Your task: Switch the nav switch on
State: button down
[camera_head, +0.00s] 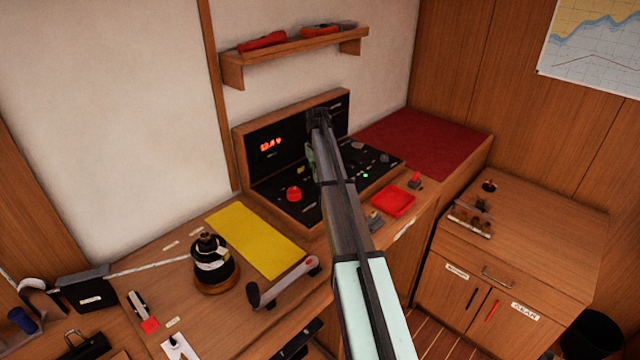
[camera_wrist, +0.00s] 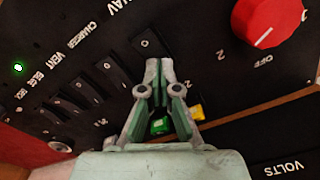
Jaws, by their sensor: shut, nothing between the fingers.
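In the wrist view the black nav switch (camera_wrist: 148,42) is a rocker on the black panel (camera_wrist: 205,65), beside the white NAV label (camera_wrist: 124,8). My gripper (camera_wrist: 159,68) is shut and empty, with its fingertips at the near end of the nav switch and covering part of it. I cannot tell whether they touch it, or which way the rocker is tipped. In the head view my gripper (camera_head: 319,118) is over the panel (camera_head: 268,184), and my arm hides its middle. I cannot make out the nav switch there.
More black rockers (camera_wrist: 112,70) run beside the nav switch. A green light (camera_wrist: 18,67) glows at left. A red rotary knob (camera_wrist: 268,24) is close at right. Green (camera_wrist: 160,125) and yellow (camera_wrist: 196,111) pieces show near the fingers.

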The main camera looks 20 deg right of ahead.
jog(key=shift+r+p, duration=1.35)
jog(key=shift+r, duration=1.7)
